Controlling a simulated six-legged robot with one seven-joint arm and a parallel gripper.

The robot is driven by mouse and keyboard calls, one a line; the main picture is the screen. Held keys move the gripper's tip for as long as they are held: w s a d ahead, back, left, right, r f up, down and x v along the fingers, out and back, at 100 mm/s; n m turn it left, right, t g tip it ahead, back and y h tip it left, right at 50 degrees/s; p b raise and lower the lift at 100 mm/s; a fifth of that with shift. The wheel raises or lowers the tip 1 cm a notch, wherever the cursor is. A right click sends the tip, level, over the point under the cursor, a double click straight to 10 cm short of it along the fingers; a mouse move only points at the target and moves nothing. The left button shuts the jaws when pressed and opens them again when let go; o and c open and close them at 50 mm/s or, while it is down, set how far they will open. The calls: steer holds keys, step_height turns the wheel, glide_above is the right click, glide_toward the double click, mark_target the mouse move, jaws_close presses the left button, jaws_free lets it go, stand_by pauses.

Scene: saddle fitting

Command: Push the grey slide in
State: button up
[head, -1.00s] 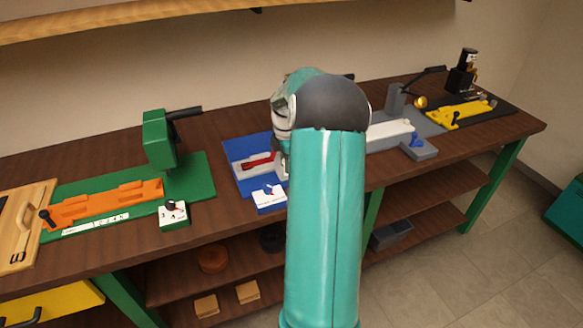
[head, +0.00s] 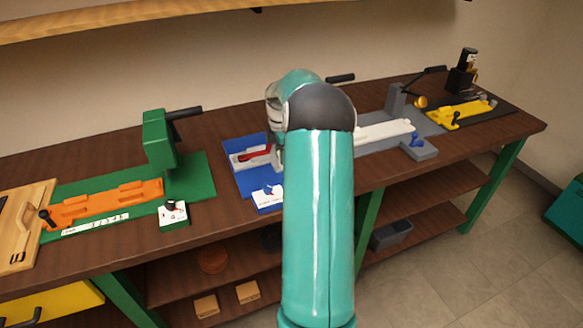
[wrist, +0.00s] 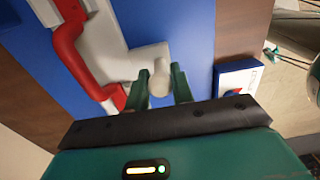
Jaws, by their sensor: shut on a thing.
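The pale grey slide (wrist: 118,55) lies on the blue board (wrist: 195,30) in the wrist view, with a bent red part (wrist: 75,50) along its left side. A round pale grey knob (wrist: 160,72) stands at the slide's near right end. My gripper (wrist: 160,88) is shut on this knob, with one green finger on each side. In the head view the slide (head: 240,161) and the red part (head: 256,153) show on the blue board (head: 243,183), left of my arm. My arm hides the fingers and the knob there.
In the head view, a green fixture (head: 160,140) with an orange slide stands to the left. A grey fixture (head: 420,151) and a yellow one (head: 460,112) stand to the right.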

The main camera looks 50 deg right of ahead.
steer(key=shift+w+d, duration=0.45)
steer(key=shift+w, duration=0.35)
steer(key=shift+w+d, duration=0.45)
steer(key=shift+w, duration=0.3)
steer(key=shift+o, duration=0.9)
steer(key=shift+w+d, duration=0.1)
steer(key=shift+w, duration=0.05)
steer(key=o, duration=0.5)
steer(key=shift+w, duration=0.1)
steer(key=shift+o, duration=0.2)
step_height(320, 180, up, 6)
steer(key=shift+s, duration=0.2)
